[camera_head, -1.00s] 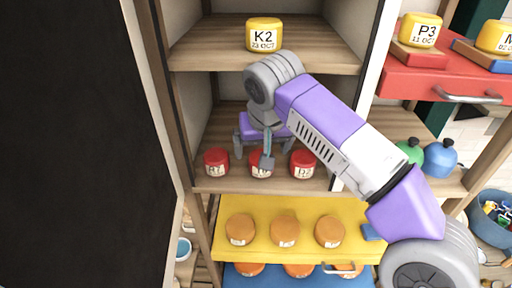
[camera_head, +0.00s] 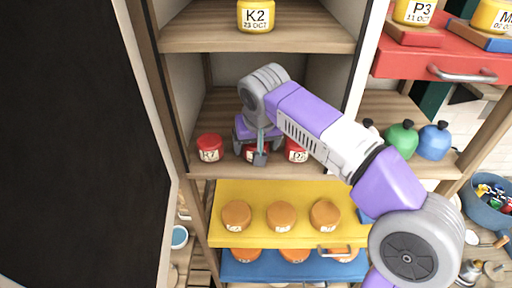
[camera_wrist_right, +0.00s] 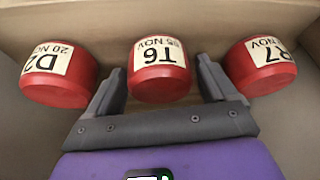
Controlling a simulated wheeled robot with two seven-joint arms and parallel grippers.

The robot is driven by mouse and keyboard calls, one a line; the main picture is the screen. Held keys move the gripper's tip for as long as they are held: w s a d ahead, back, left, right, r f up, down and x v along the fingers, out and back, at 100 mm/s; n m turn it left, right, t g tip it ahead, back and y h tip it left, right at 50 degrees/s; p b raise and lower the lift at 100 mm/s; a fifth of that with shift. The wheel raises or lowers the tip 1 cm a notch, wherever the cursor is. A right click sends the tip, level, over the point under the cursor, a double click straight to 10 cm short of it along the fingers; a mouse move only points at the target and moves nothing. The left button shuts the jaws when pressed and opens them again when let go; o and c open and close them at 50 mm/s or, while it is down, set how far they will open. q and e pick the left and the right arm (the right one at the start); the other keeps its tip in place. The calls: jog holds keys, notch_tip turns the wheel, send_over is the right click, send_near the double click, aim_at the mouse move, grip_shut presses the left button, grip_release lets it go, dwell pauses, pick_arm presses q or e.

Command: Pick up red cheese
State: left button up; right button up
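Three red cheeses stand in a row near the front edge of the middle wooden shelf. In the head view the left one (camera_head: 209,148) reads R7, the middle one (camera_head: 251,158) is partly covered by my gripper, and the right one (camera_head: 296,150) is partly hidden by my arm. My right gripper (camera_head: 258,146) is open at the middle cheese. In the right wrist view the picture is upside down: the T6 cheese (camera_wrist_right: 159,75) lies between the two spread fingers, with D2 (camera_wrist_right: 58,75) and R7 (camera_wrist_right: 260,66) outside them. Contact with T6 is not clear. My left gripper is out of view.
A yellow K2 cheese (camera_head: 256,16) stands on the shelf above. Below is a yellow drawer (camera_head: 270,184) with orange cheeses, over a blue drawer (camera_head: 262,271). A red drawer (camera_head: 455,66) and green (camera_head: 401,139) and blue (camera_head: 434,142) vessels are at right. A dark panel fills the left.

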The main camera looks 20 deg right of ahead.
jog(key=c, duration=0.9)
jog(key=shift+r, duration=0.1)
